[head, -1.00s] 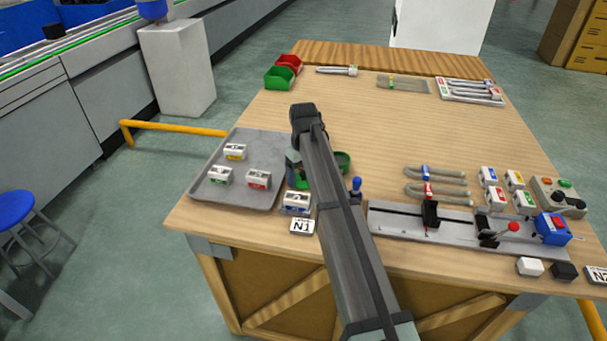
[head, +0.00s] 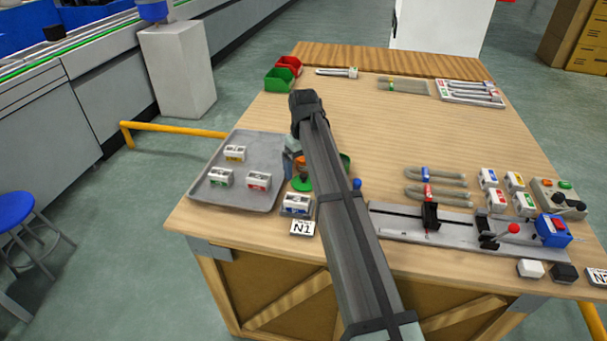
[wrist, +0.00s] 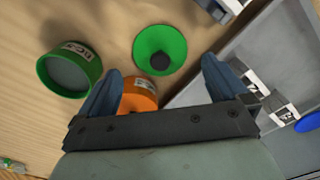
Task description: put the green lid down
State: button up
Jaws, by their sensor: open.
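The green lid (head: 303,184), a round disc with a dark knob, appears to lie knob up on the wooden table, right of the grey tray. In the wrist view the lid (wrist: 149,40) lies beyond and between my fingertips, apart from both. My gripper (wrist: 162,70) is open and empty. In the head view my arm hides most of the gripper. A green labelled jar (wrist: 68,72), with no lid on it, stands left of my fingers in the wrist view. An orange labelled container (wrist: 138,92) shows between the fingers, partly hidden by the gripper body.
The grey tray (head: 215,194) with several small blocks is close on the left. A blue-marked block (head: 296,204) and an N1 card (head: 302,228) are near the front edge. A rail fixture (head: 455,232) lies to the right. The table's middle is clear.

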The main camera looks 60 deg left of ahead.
aim_at(304, 175)
notch_tip(304, 175, up, 8)
dwell(0.4)
jog(key=shift+f, duration=0.1)
